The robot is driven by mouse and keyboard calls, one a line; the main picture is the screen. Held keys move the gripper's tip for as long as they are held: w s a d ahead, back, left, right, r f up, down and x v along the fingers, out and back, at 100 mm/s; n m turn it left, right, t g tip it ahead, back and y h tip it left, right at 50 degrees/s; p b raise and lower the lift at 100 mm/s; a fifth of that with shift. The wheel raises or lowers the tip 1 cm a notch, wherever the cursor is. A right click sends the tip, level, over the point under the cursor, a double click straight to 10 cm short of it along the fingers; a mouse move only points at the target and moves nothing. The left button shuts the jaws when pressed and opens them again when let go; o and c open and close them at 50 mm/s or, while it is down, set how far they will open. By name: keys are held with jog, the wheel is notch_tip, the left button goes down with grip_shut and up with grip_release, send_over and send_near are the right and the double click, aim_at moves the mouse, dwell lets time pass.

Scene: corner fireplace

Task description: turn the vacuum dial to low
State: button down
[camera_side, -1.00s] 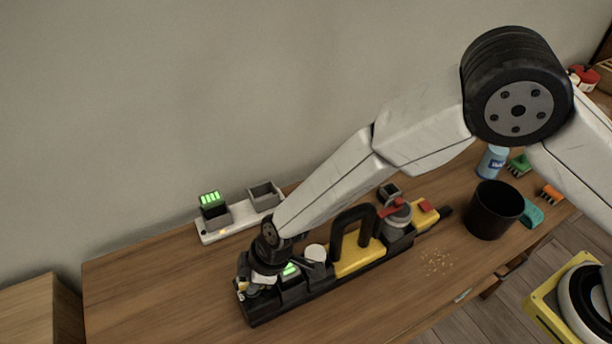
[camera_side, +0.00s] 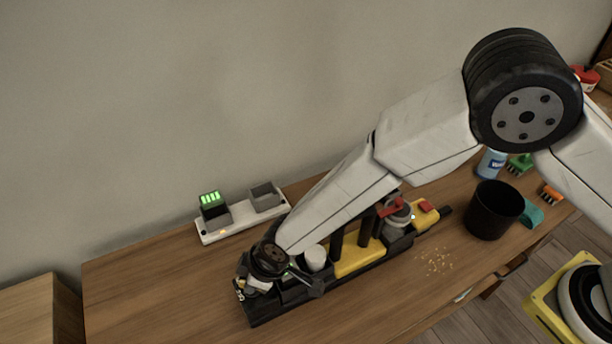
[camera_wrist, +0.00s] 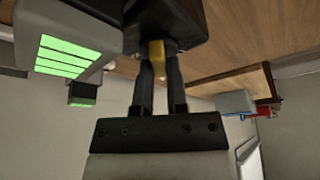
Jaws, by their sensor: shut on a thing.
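The black and yellow vacuum (camera_side: 362,259) lies along the wooden table. Its left end is under my gripper (camera_side: 258,287), which hides the dial in the side view. In the wrist view my gripper (camera_wrist: 160,60) has its two dark fingers close together, with a narrow yellow piece (camera_wrist: 157,56) between their tips. This piece appears to be the dial's grip, and the fingers are shut on it. It stands against a dark part of the vacuum. The dial's markings and setting cannot be read.
A charger (camera_side: 240,228) with a green-lit battery (camera_side: 211,202) stands behind the vacuum. A black bin (camera_side: 494,211) and crumbs (camera_side: 437,262) are to the right. The table's front left is clear.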

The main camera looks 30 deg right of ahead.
aim_at(270, 293)
dwell(0.7)
jog(key=c, duration=0.6)
grip_release()
jog(key=shift+c, duration=0.2)
jog(key=shift+r, duration=0.15)
jog(key=v, duration=0.7)
jog(key=shift+r, duration=0.2)
jog(key=shift+s+d, duration=0.1)
jog(key=shift+d, duration=0.05)
jog(key=w+d+r+m, duration=0.1)
jog(key=d, duration=0.5)
jog(key=w+d+r+m+h, duration=0.1)
jog(key=d+r+m, duration=0.1)
jog(key=d, duration=0.4)
jog(key=w+d+r+m, duration=0.1)
jog(key=d+r+m, duration=0.1)
jog(key=d, duration=0.5)
jog(key=shift+w+d+r+h, duration=0.1)
jog(key=shift+w+r+h, duration=0.05)
jog(key=shift+h, duration=0.25)
jog(key=s+d+r+m+h, duration=0.1)
jog(key=s+d+m, duration=0.2)
jog(key=d, duration=0.6)
jog(key=s+d+r+m, duration=0.1)
jog(key=s+d+m, duration=0.1)
jog(key=s+d, duration=0.4)
jog(key=d, duration=0.4)
jog(key=shift+r+m+h, duration=0.3)
jog(key=shift+m+h, duration=0.1)
